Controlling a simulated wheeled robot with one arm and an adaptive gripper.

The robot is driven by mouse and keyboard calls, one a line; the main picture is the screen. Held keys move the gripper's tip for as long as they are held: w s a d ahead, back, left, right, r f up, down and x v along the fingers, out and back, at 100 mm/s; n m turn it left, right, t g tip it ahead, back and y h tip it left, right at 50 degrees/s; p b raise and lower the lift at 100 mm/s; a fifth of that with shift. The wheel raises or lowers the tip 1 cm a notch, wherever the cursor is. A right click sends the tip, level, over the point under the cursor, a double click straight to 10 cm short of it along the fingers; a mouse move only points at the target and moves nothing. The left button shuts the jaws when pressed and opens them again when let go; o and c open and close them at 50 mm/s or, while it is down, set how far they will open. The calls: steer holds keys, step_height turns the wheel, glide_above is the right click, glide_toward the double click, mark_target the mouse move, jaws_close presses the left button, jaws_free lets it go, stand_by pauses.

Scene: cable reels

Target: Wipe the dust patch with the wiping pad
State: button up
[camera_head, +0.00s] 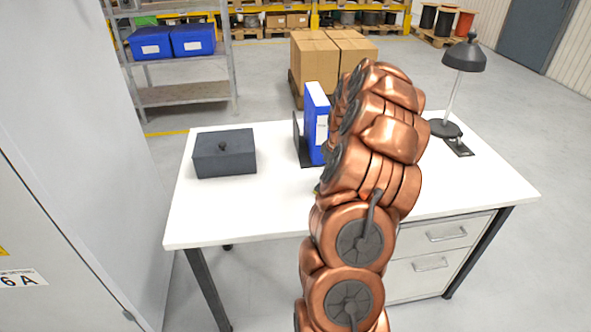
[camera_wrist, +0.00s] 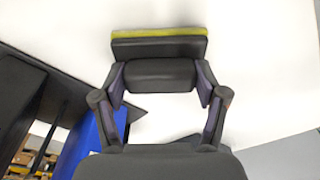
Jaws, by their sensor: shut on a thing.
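The wiping pad (camera_wrist: 158,46), a dark block with a yellow-green layer along its far side, is held in my gripper (camera_wrist: 157,74) in the wrist view. My gripper is shut on it, over the white desk top (camera_wrist: 265,70). I cannot tell whether the pad touches the desk. In the head view my copper-coloured arm hides the gripper and most of the pad. I see no dust patch in either view; part of the white desk (camera_head: 270,205) is hidden behind my arm.
A blue binder (camera_head: 316,118) stands against a dark bookend (camera_head: 300,145), close left of my arm. A dark lidded box (camera_head: 224,155) is on the desk's left side. A black lamp (camera_head: 445,128) stands at the right. The desk's front left is clear.

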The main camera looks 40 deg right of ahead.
steer(key=shift+s+d, duration=0.25)
steer(key=shift+d, duration=0.1)
steer(key=shift+s+d+r, duration=0.1)
steer(key=shift+s+r, duration=0.1)
steer(key=shift+r, duration=0.05)
step_height(320, 180, up, 2)
steer(key=shift+w+d, duration=0.1)
steer(key=shift+w, duration=0.05)
steer(key=shift+r, duration=0.3)
steer(key=shift+a+r+p, duration=0.2)
steer(key=shift+r+p, duration=0.3)
steer(key=shift+r, duration=2.05)
